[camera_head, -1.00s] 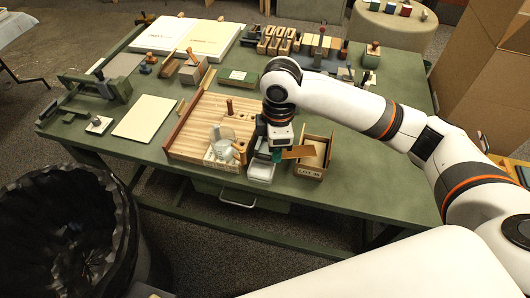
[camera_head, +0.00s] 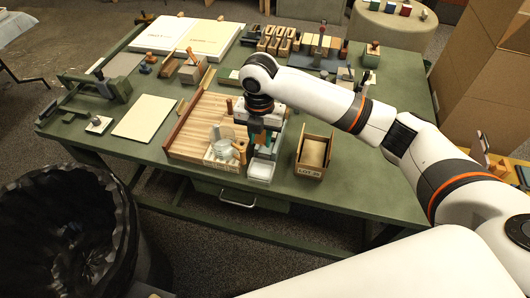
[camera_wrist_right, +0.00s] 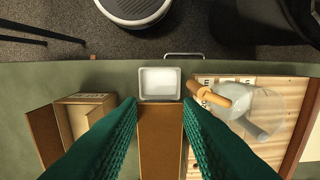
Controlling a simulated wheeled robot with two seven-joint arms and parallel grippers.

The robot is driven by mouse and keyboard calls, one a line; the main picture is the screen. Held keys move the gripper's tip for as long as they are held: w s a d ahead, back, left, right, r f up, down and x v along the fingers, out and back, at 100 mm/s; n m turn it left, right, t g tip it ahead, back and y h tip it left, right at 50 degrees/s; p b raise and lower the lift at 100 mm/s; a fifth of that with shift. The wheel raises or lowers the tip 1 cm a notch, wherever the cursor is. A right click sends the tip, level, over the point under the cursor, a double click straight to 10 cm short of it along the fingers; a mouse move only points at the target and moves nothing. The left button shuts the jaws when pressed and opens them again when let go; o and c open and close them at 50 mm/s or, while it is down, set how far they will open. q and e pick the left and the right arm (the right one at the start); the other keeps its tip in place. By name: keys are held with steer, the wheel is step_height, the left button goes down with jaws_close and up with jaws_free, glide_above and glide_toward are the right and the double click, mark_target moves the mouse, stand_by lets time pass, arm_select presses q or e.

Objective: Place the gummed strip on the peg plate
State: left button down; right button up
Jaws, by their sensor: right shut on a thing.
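The gummed strip (camera_wrist_right: 160,135) is a flat brown piece between the two teal fingers of my right gripper (camera_wrist_right: 160,112) in the right wrist view. The gripper is shut on it. My left gripper is not in view.
A white dish (camera_head: 261,171) is at the table's front edge, also in the wrist view (camera_wrist_right: 160,84). A glass jar (camera_head: 221,149) with a wooden-handled brush (camera_wrist_right: 208,95) is left of it. An open wooden box (camera_head: 312,171) labelled LOT stands right. A cream sheet (camera_head: 144,118) lies left.

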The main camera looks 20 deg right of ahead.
step_height(320, 180, down, 5)
steer(key=shift+r+p, duration=0.1)
steer(key=shift+p, duration=0.3)
step_height(320, 180, down, 4)
steer(key=shift+f+p, duration=0.1)
steer(key=shift+p, duration=0.75)
steer(key=shift+f, duration=0.3)
steer(key=shift+f, duration=0.4)
steer(key=o, duration=0.9)
steer(key=shift+o, duration=0.2)
steer(key=shift+b, duration=0.3)
